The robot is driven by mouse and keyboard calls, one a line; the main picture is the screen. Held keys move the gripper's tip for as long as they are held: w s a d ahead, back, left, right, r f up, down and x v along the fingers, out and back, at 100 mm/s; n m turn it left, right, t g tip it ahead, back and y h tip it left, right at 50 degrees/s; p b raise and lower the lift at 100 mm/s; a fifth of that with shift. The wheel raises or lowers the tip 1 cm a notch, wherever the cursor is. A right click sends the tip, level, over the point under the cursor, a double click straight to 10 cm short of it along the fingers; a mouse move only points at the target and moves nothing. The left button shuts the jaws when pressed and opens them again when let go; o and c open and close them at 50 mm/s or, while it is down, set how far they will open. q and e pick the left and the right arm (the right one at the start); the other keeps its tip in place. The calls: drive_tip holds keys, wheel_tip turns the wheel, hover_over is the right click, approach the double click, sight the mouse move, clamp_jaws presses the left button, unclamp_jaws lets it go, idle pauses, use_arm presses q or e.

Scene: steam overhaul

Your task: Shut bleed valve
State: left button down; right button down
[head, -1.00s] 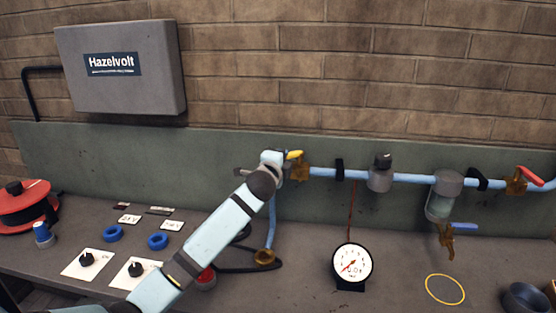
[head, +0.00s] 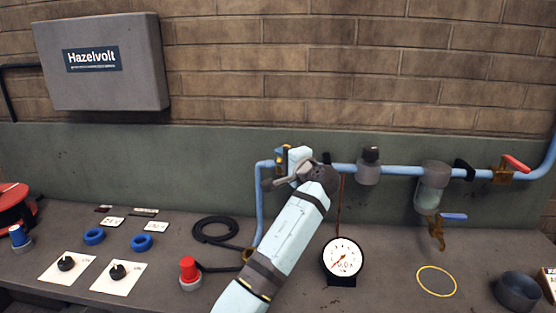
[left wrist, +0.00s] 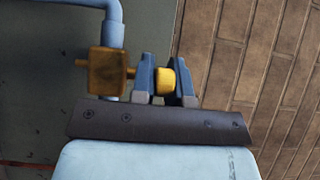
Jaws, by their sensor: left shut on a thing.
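A brass valve (head: 282,157) sits on the blue pipe behind my left gripper (head: 298,162), which hides most of it. In the left wrist view, the brass valve body (left wrist: 107,71) is beside the fingers, and its yellow handle (left wrist: 164,81) is between them. My left gripper (left wrist: 166,86) is shut on this yellow handle. A brass drain valve with a blue lever (head: 453,216) hangs below the clear bowl; the lever points right. A red-levered valve (head: 503,170) is farther right. No label shows which is the bleed valve. My right gripper is out of view.
A pressure gauge (head: 342,258) stands right of my forearm. A red-topped button (head: 189,272) and a black hose (head: 214,230) lie to the left. A yellow ring mark (head: 436,281) and a dark cup (head: 517,290) are at the right. The bench between gauge and ring is clear.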

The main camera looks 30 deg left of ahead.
use_arm(q)
drive_tip(key=shift+w+d+n+g+y, duration=0.1)
drive_tip(key=shift+d+n+g+y, duration=0.3)
drive_tip(key=shift+g, duration=0.3)
drive_tip(key=shift+a, duration=0.1)
drive_tip(key=c, duration=1.1)
unclamp_jaws()
drive_tip(key=b+v, duration=0.1)
drive_tip(key=v, duration=1.3)
drive_tip(key=shift+w+b, duration=0.15)
drive_tip(key=shift+b, duration=0.2)
